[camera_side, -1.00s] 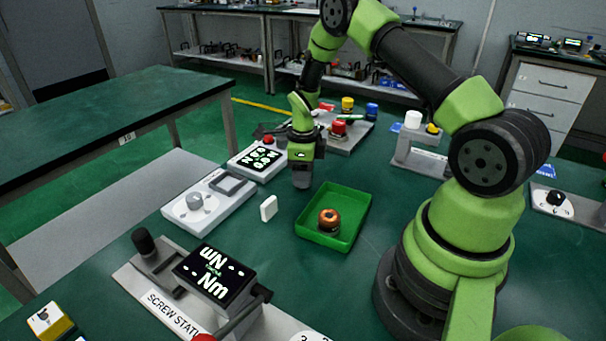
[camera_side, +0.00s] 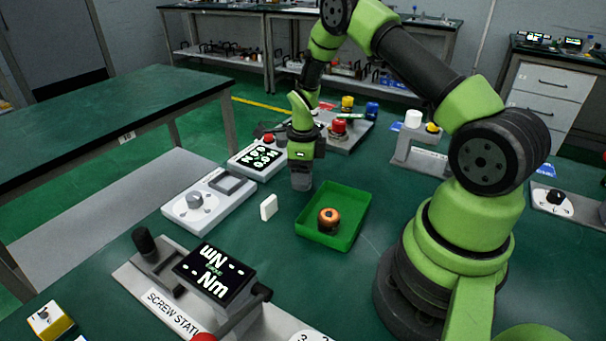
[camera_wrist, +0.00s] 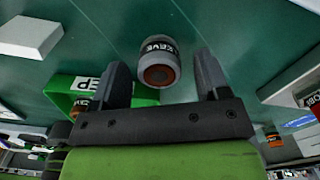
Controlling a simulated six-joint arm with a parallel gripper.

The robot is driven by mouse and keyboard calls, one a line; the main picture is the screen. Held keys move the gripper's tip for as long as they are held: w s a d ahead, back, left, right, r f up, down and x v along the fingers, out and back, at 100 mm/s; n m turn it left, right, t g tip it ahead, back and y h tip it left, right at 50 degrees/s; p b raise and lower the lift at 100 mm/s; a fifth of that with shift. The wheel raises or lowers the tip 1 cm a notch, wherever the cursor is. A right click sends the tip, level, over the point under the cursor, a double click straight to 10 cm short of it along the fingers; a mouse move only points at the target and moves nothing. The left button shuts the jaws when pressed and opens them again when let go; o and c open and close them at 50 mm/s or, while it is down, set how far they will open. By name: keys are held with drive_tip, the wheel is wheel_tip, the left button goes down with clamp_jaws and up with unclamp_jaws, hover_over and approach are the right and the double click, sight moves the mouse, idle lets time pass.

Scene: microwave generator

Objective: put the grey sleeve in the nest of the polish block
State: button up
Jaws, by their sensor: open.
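In the side view my gripper (camera_side: 301,178) points down behind the green tray; I cannot separate the sleeve from the fingers there. I cannot tell for sure which fixture is the polish block, as no readable label names it.
The green tray (camera_side: 355,222) holds an orange-and-black round part (camera_side: 329,219). A small white block (camera_side: 268,207) stands left of it. A white dial unit (camera_side: 212,205), a display unit (camera_side: 256,160) and the screw station (camera_side: 172,312) lie left and front. A grey stand (camera_side: 420,158) is right.

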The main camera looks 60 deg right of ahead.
drive_tip(key=s+a+r+n+t, duration=0.1)
drive_tip(key=a+r+n, duration=0.35)
drive_tip(key=r, duration=0.65)
drive_tip(key=s+a+r+n+t, duration=0.25)
drive_tip(key=r+n, duration=0.25)
drive_tip(key=r, duration=0.6)
drive_tip(key=s+a+r+n+t+y, duration=0.1)
drive_tip(key=s+a+r+n, duration=0.2)
drive_tip(key=s+a+n, duration=0.2)
drive_tip(key=s+a+r+n+t, duration=0.2)
drive_tip(key=s+a+r+n, duration=0.2)
drive_tip(key=s+n, duration=0.4)
drive_tip(key=n, duration=0.4)
drive_tip(key=shift+s+a+r+y, duration=0.3)
drive_tip(key=shift+a+y, duration=0.05)
drive_tip(key=shift+y, duration=0.05)
drive_tip(key=shift+o, duration=0.5)
drive_tip(key=shift+s+a+n+t, duration=0.15)
drive_tip(key=shift+s+n+t, duration=0.15)
drive_tip(key=shift+n+t, duration=0.05)
